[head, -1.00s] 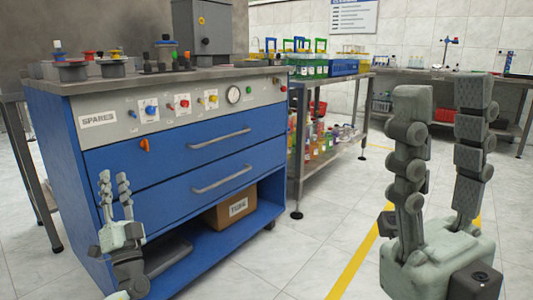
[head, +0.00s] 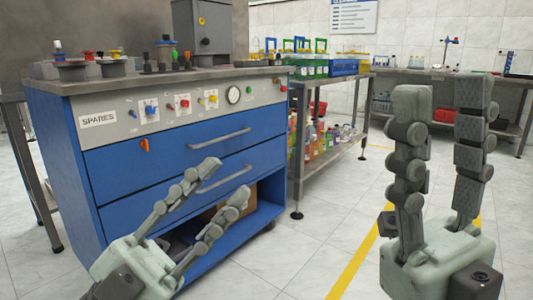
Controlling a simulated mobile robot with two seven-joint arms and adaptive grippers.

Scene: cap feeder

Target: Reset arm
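My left gripper (head: 226,180) is in front of the blue cabinet's lower drawer in the head view. Its two fingers are apart and point up and to the right, with nothing between them. My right gripper (head: 442,96) is at the right, close to the camera. Its two fingers point straight up and stand apart, with nothing between them.
The blue cabinet (head: 65,165), marked SPARES, has several knobs and a worktop (head: 120,80) bearing several small parts. A shelf unit with bottles (head: 325,140) stands behind it. A side bench (head: 430,76) is at the back right. The tiled floor (head: 330,232) between is clear.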

